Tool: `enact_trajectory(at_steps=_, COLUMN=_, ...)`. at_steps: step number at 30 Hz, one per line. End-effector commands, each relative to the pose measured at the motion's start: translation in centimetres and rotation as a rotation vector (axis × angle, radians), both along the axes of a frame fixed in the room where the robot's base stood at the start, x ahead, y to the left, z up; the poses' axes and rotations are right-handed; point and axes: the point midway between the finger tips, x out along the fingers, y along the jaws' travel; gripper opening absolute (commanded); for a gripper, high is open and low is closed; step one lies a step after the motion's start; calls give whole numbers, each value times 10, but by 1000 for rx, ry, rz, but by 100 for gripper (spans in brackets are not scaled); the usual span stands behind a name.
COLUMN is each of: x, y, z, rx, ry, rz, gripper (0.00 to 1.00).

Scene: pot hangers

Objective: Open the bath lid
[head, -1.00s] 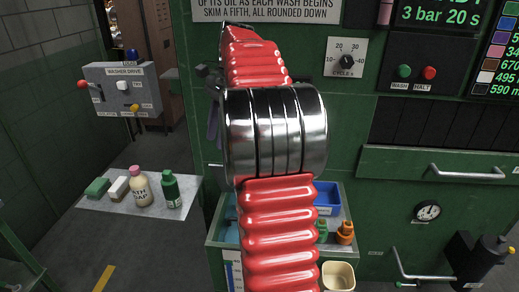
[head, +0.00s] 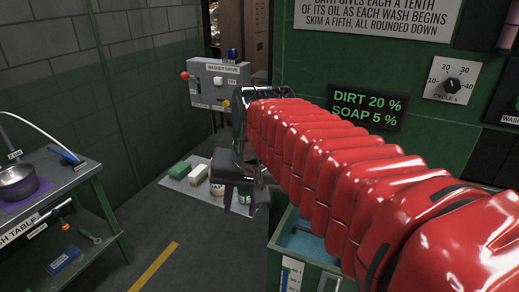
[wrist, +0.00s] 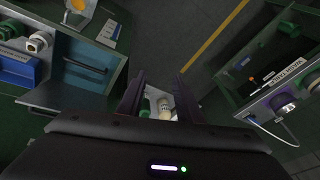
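In the head view, a green-walled bath (head: 299,266) with blue inside stands behind and below my red arm. My arm hides much of it, and I cannot make out its lid for certain. In the wrist view, a green box with a teal inside (wrist: 88,72) lies to the left of my gripper, with a flat grey panel (wrist: 62,101) at its near edge. I cannot tell whether that panel is the lid. My gripper (head: 239,202) points down, left of the bath, above the mat. In the wrist view my gripper (wrist: 161,88) has its fingers apart, with nothing held.
A pale mat (head: 180,190) with a green block, a sponge and bottles lies below my gripper. The washer drive box (head: 212,84) is behind. A wash table (head: 75,180) with a pan (head: 17,182) stands at the left. The floor with a yellow line is clear between.

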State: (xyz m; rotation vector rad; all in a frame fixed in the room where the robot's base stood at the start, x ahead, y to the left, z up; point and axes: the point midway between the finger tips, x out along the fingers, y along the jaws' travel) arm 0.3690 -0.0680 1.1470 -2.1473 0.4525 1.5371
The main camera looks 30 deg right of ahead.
Motion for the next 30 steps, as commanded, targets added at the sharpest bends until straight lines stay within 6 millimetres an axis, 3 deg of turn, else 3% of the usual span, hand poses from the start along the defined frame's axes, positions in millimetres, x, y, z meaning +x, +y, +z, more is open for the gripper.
enact_trajectory(at_steps=6, x=-37, y=35, z=-28, rx=-110, ry=-77, rz=260, gripper=33)
enact_trajectory(at_steps=13, x=-64, y=59, z=-55, rx=-204, ry=-144, rz=473, gripper=33)
enact_trajectory(at_steps=16, x=-69, y=68, z=-61, rx=-223, ry=-157, rz=515, gripper=33)
enact_trajectory(at_steps=30, x=-70, y=69, z=-63, rx=-228, ry=-159, rz=527, gripper=33)
